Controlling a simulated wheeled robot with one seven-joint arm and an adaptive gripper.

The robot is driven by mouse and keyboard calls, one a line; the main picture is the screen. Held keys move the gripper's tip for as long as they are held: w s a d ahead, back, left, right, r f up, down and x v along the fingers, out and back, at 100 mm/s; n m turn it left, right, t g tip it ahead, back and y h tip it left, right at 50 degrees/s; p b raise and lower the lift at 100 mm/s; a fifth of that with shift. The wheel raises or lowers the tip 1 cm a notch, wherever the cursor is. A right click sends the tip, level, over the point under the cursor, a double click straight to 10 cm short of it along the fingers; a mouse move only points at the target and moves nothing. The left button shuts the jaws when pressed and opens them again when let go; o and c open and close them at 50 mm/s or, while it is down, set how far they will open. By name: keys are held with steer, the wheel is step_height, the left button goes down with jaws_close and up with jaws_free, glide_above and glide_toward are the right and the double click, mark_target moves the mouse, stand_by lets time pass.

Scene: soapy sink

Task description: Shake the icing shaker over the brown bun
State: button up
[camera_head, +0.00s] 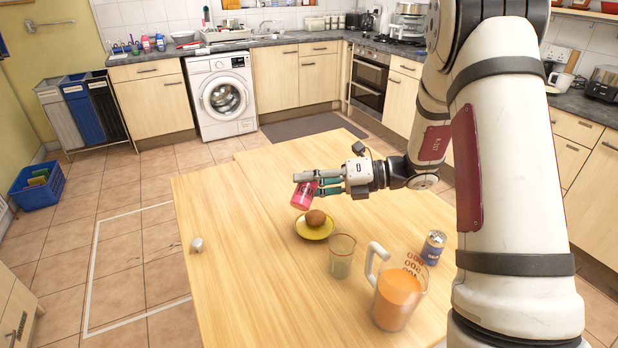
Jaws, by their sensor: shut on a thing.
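My gripper (320,184) is shut on a pink shaker (304,197), which I take to be the icing shaker. The shaker is tilted and held above the table, close to the back left of the plate. The brown bun (316,217) sits on a yellow plate (314,233) on the wooden table. The shaker is above and a little left of the bun in the picture. I cannot tell whether its top faces the bun or whether anything falls from it.
A glass (341,262), a measuring jug (397,290) with orange liquid and a blue-and-silver can (433,247) stand in front and right of the plate. A small grey object (197,244) lies at the left table edge.

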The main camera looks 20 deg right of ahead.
steer(key=shift+f+m+y+b, duration=0.3)
steer(key=shift+f+m+y, duration=0.1)
steer(key=shift+f+m, duration=0.25)
steer(key=m, duration=0.1)
steer(key=m+y, duration=0.1)
steer(key=shift+w+d+f+m, duration=0.1)
steer(key=shift+w+d+m, duration=0.15)
steer(key=shift+d+m, duration=0.1)
steer(key=m, duration=0.1)
steer(key=m+y, duration=0.1)
steer(key=m, duration=0.1)
steer(key=f+m, duration=0.1)
steer(key=shift+w+d+t+y+b, duration=0.15)
steer(key=shift+w+t+y+b, duration=0.15)
steer(key=shift+t+y+b, duration=0.1)
steer(key=m, duration=0.2)
steer(key=m+t, duration=0.1)
steer(key=m+y, duration=0.1)
steer(key=m, duration=0.1)
steer(key=shift+w+d+f+m+t, duration=0.3)
steer(key=shift+f+t, duration=0.1)
steer(key=m, duration=0.1)
steer(key=m+t, duration=0.1)
steer(key=m, duration=0.1)
steer(key=m+t, duration=0.1)
steer(key=m, duration=0.1)
steer(key=shift+w+d+f, duration=0.2)
steer(key=shift+w+f, duration=0.1)
